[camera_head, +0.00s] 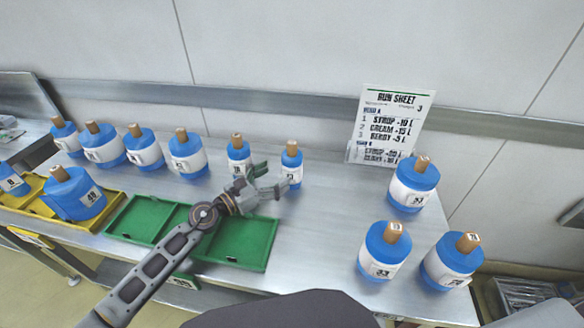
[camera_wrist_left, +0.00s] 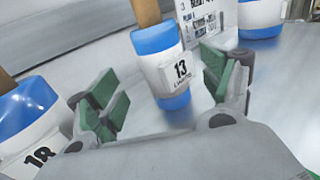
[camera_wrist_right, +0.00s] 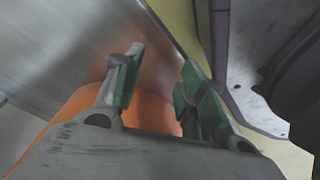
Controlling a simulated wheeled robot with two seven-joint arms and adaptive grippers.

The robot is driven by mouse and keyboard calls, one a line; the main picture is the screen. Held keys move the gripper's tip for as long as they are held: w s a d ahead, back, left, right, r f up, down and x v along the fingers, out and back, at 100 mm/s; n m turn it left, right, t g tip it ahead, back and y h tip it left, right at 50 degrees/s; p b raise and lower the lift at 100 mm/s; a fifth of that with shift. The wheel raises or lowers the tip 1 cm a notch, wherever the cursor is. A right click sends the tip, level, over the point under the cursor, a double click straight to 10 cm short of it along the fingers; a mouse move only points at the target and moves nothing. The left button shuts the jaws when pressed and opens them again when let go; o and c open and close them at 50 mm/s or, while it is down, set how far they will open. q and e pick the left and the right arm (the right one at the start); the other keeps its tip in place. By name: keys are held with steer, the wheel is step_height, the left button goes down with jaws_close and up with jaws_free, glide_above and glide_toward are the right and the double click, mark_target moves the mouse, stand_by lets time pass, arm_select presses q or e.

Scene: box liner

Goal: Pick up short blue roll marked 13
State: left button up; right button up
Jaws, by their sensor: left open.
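The short blue roll marked 13 (camera_head: 291,158) stands upright on the steel table, with a white band and a brown core on top. In the left wrist view the roll (camera_wrist_left: 158,62) shows its "13" label facing me. My left gripper (camera_head: 272,179) is open and empty, on the near left side of the roll. In the left wrist view its fingers (camera_wrist_left: 165,92) are spread, with the roll standing ahead between them. The head view hides part of the roll's lower body behind the gripper. My right gripper (camera_wrist_right: 157,82) is open and empty in its wrist view.
A similar roll marked 18 (camera_wrist_left: 28,112) stands close on the left. Several larger blue rolls line the back left, and more stand at right, such as one marked 33 (camera_head: 383,250). A green tray (camera_head: 255,246) lies under my left arm. A run sheet (camera_head: 390,125) stands behind.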

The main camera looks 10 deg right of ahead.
arm_select(q)
steer(key=shift+w+d, duration=0.25)
steer(key=shift+d, duration=0.2)
arm_select(e)
steer(key=shift+d+f, duration=0.1)
steer(key=shift+d, duration=0.05)
arm_select(q)
steer(key=shift+w+d, duration=0.35)
steer(key=shift+d, duration=0.25)
arm_select(e)
steer(key=shift+w+d, duration=0.2)
steer(key=shift+w, duration=0.3)
steer(key=shift+s+d+f, duration=0.15)
steer(key=shift+s, duration=0.45)
